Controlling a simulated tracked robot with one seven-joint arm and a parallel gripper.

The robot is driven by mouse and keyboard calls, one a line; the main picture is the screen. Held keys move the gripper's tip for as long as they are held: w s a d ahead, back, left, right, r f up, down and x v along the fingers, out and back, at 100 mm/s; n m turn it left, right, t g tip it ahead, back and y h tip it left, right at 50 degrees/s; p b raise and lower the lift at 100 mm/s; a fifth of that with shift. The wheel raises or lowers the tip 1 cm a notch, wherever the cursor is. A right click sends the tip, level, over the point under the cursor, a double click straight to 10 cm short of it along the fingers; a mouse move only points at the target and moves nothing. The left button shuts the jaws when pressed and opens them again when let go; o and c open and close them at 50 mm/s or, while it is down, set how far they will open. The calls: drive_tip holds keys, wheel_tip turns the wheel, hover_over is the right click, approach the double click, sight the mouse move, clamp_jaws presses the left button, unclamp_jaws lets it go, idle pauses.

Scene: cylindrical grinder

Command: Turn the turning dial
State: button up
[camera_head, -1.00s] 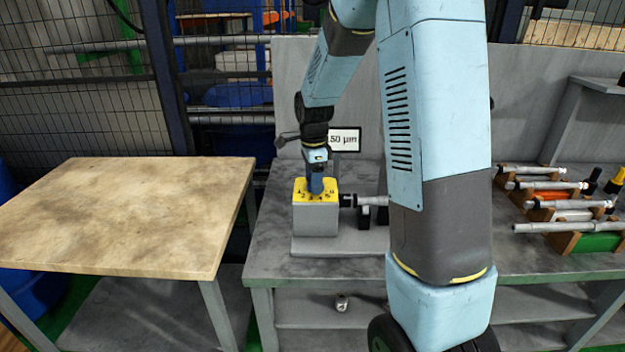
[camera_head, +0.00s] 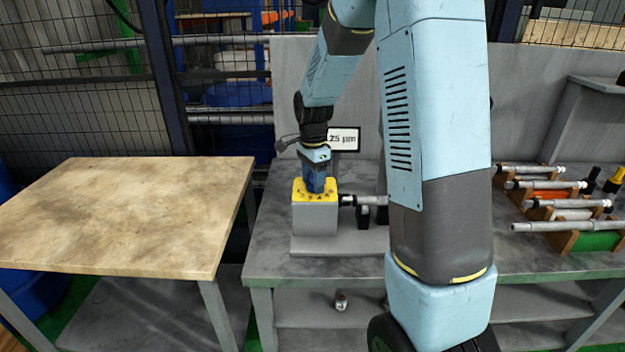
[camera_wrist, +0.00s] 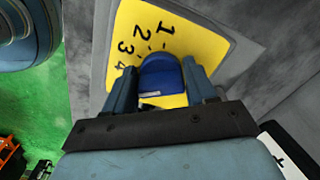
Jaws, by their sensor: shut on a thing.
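The turning dial is a blue knob (camera_wrist: 162,76) on a yellow plate (camera_wrist: 205,45) with black numbers, 1 to 4 readable in the wrist view. The plate tops a grey block (camera_head: 315,218) on the grey bench in the head view. My gripper (camera_wrist: 165,82) points down at the plate, its two blue fingers on either side of the knob and shut on it. In the head view my gripper (camera_head: 316,182) hides most of the knob. A white sign (camera_head: 344,139) behind shows what looks like "25 µm", partly hidden by my arm.
A grey spindle (camera_head: 370,200) sticks out right of the block. A rack of grey cylindrical parts (camera_head: 555,200) stands on the bench at right. An empty wooden table (camera_head: 125,215) is at left. A mesh fence is behind.

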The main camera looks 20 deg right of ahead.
drive_tip(key=shift+w+r+n, duration=0.1)
drive_tip(key=shift+r+n, duration=0.05)
drive_tip(key=shift+n, duration=1.05)
drive_tip(key=o, duration=1)
drive_tip(key=shift+c, duration=0.2)
wheel_tip(320, 180, up, 14)
drive_tip(key=shift+f, duration=0.25)
